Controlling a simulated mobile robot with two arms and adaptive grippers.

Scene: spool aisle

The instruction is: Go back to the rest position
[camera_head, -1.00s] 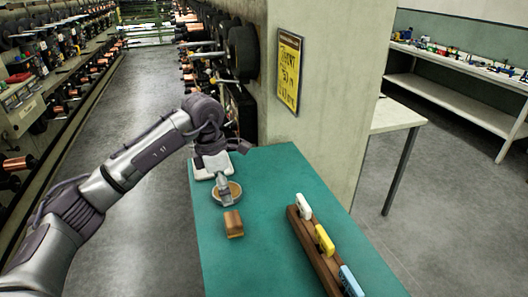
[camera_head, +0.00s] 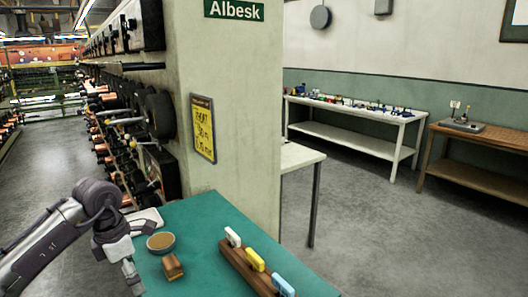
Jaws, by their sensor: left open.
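My left arm comes in from the lower left, and my left gripper (camera_head: 133,280) points down at the left edge of the green-topped table (camera_head: 205,217). It is open, and I see nothing held in it. A small round dish with a tan inside (camera_head: 160,242) and a brown wooden block (camera_head: 173,267) sit on the table just right of the gripper, apart from it. My right gripper is not in view.
A dark wooden rack (camera_head: 236,261) on the table holds a white (camera_head: 232,236), a yellow (camera_head: 254,260) and a blue piece (camera_head: 283,286). A concrete pillar (camera_head: 235,110) stands behind the table. Spool machines line the left aisle; open floor (camera_head: 390,230) lies right.

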